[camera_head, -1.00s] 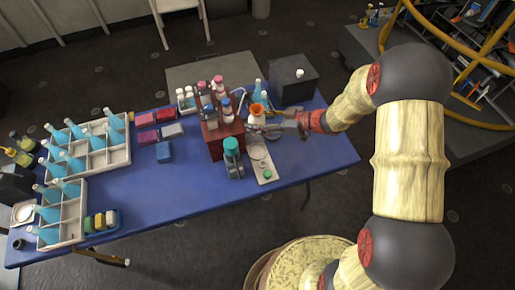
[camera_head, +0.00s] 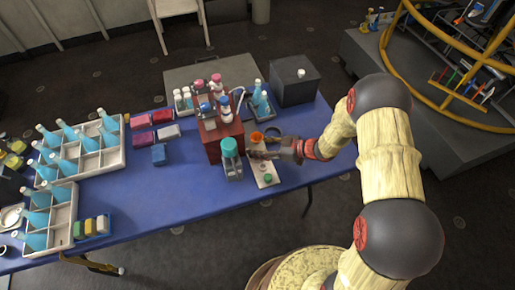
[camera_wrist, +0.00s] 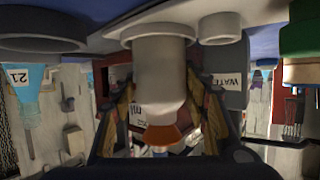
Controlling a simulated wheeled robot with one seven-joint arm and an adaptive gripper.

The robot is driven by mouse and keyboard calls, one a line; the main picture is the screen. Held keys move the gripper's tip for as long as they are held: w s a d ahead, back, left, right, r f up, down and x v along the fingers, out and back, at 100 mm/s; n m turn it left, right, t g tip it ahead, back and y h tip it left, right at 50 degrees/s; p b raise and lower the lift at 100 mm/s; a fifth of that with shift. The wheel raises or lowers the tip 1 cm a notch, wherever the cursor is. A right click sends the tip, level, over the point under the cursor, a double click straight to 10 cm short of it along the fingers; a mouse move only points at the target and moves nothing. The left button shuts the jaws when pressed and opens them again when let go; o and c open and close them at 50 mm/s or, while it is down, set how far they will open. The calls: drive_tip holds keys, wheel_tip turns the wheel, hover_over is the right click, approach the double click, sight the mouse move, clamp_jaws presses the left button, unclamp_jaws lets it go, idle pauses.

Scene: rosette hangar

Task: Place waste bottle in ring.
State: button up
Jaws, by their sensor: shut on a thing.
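The waste bottle is a white bottle with an orange cap (camera_head: 256,136), right of the dark red rack. In the wrist view its white body (camera_wrist: 161,75) sits between my fingers, with the orange cap (camera_wrist: 161,134) below in that inverted picture. My gripper (camera_head: 262,154) is shut on it. The bottle's base is over or on a round white plate (camera_wrist: 150,32); I cannot tell whether it touches. A dark ring (camera_head: 273,131) lies on the table just right of the bottle, and it also shows in the wrist view (camera_wrist: 40,44). The ring's inside is not clearly visible.
A dark red rack (camera_head: 222,139) with several bottles stands left of the gripper. The table's right front is clear.

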drive_tip(key=shift+f, duration=0.15)
drive_tip(key=o, duration=1.1)
drive_tip(key=shift+o, duration=0.4)
